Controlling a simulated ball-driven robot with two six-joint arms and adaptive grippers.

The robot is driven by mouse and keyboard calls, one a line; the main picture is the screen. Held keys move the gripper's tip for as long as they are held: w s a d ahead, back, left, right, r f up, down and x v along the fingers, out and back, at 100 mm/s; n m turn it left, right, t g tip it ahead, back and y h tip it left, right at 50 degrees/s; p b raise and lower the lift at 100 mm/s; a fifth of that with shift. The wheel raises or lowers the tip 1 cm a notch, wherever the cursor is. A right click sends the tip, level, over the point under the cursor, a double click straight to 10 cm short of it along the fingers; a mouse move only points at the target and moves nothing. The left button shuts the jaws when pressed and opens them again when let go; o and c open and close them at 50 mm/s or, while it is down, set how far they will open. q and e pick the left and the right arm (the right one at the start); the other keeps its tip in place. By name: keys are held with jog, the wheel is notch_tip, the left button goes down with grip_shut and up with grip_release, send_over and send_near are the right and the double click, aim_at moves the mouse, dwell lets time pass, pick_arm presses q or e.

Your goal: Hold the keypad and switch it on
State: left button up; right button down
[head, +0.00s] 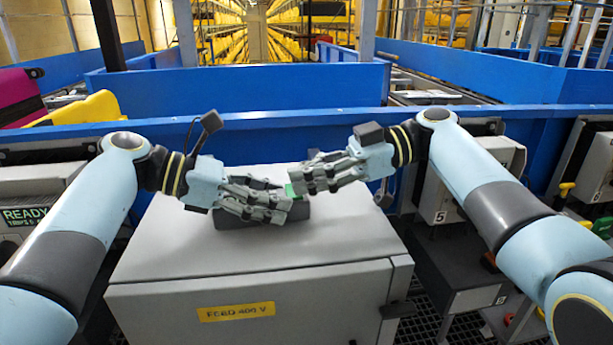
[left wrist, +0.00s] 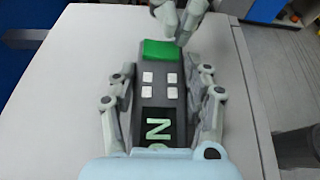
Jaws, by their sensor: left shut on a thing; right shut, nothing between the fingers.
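The keypad (left wrist: 160,85) is a dark grey block with several white keys, a green button (left wrist: 160,50) at its far end and a dark display (left wrist: 158,128) with green lettering; an N shows, the rest is cut off. In the head view the keypad (head: 300,213) lies over the grey cabinet top, mostly hidden by my left gripper (head: 275,205). That gripper is shut on the keypad's sides, its fingers (left wrist: 162,110) on both sides in the left wrist view. My right gripper (head: 298,184) is shut and empty beside the green button; I cannot tell if they touch.
The grey cabinet (head: 250,290) with a yellow label stands below both hands; its top is otherwise clear. A blue conveyor wall (head: 320,125) runs behind it. A unit with a READY screen (head: 28,215) is at the left, and grey boxes (head: 447,200) are at the right.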

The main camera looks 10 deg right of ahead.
aim_at(309, 199)
jog(key=r, duration=0.3)
jog(key=shift+s+d+r, duration=0.2)
jog(key=shift+r, duration=0.15)
jog(key=v, duration=0.9)
jog(key=shift+d, duration=0.4)
pick_arm(q)
jog(key=o, duration=1.4)
jog(key=shift+a, duration=0.15)
